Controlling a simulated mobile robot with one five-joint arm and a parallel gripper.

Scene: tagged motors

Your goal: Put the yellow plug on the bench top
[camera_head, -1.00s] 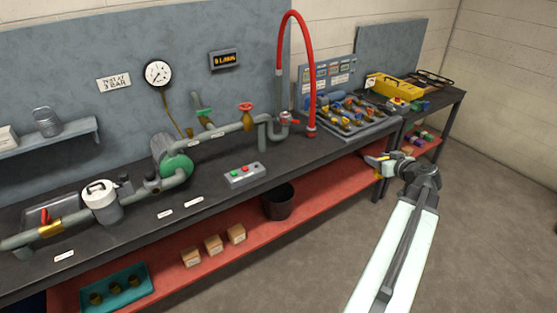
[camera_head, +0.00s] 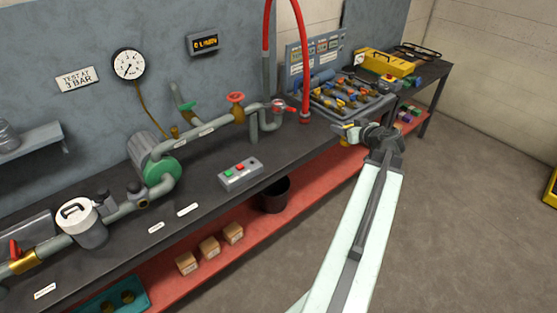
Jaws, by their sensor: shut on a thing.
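My gripper (camera_head: 347,131) is at the end of my pale arm, at the front edge of the bench on the right. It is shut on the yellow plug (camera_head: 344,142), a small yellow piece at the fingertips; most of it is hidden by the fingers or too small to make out. The dark bench top (camera_head: 285,147) runs from the lower left to the upper right. The gripper shows just in front of the tray of parts, over or near the bench edge. I cannot tell its height above the top.
A grey tray (camera_head: 378,112) of coloured parts stands behind my gripper. A red hose (camera_head: 303,80), green pump (camera_head: 162,172) and button box (camera_head: 240,175) occupy the bench. A yellow case (camera_head: 385,65) is farther right. Bare top lies between button box and tray.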

